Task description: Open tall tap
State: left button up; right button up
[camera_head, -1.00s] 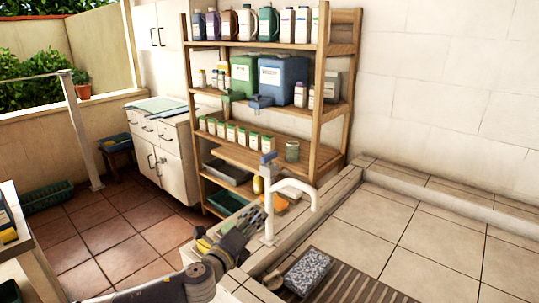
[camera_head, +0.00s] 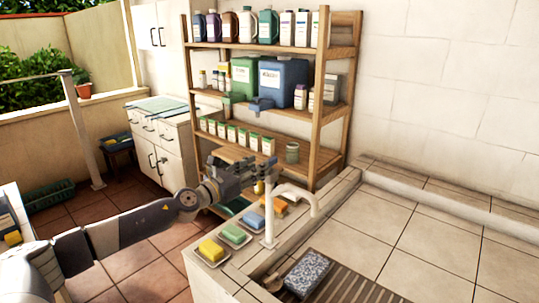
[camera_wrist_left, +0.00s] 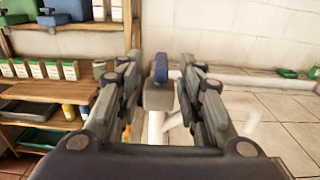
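The tall tap (camera_head: 269,222) is a white post with a curved spout, standing at the edge of the tiled basin. In the left wrist view its grey handle block with a blue strip (camera_wrist_left: 160,88) shows between my left fingers, with small gaps on both sides. My left gripper (camera_head: 260,170) is open at the top of the tap, its fingertips pointing toward the handle. In the head view the gripper mostly hides the handle. The left fingers also show in the left wrist view (camera_wrist_left: 160,66). My right gripper is not in view.
Soap dishes with yellow (camera_head: 211,250), green (camera_head: 233,234) and blue soap line the ledge beside the tap. A speckled block (camera_head: 307,272) lies on the slatted rack. A wooden shelf (camera_head: 315,125) with bottles and jugs stands behind.

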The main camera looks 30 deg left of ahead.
aim_at(270, 160)
pick_arm(q)
jog(key=w, duration=0.2)
jog(key=w+p, duration=0.1)
jog(key=w, duration=0.1)
jog(key=w+d, duration=0.1)
jog(key=w, duration=0.1)
jog(key=shift+w+d+p, duration=0.1)
jog(key=shift+w+p, duration=0.2)
jog(key=shift+w, duration=0.05)
grip_shut()
